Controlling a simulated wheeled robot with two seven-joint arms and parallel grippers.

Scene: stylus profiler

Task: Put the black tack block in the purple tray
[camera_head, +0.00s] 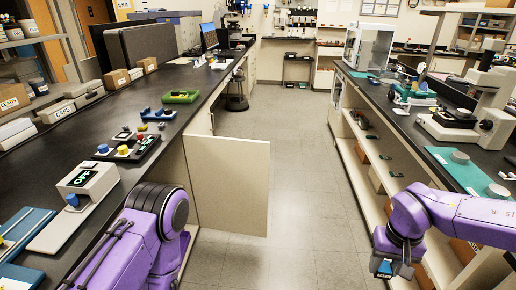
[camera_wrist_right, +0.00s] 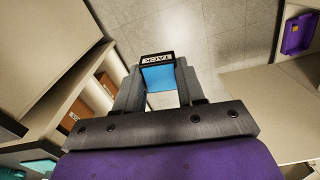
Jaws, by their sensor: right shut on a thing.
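The black tack block (camera_wrist_right: 157,58) is between the fingers of my right gripper (camera_wrist_right: 157,88) in the right wrist view. It has a black end with white TACK lettering and a bright blue face. In the head view, my right gripper (camera_head: 396,262) points down and holds the block (camera_head: 382,268) in the air, beside the right-hand shelves. A purple tray (camera_wrist_right: 288,48) shows at the top right of the wrist view, apart from the block, with a small yellow mark in it. I cannot make out the tray in the head view. My left gripper is out of view; only its arm shows.
An open beige cabinet door (camera_head: 228,182) stands out from the left bench into the aisle. The aisle floor (camera_head: 292,150) is clear. The right bench has open shelves (camera_head: 378,165) below and a microscope (camera_head: 470,115) on top. A control box (camera_head: 88,182) stands on the left bench.

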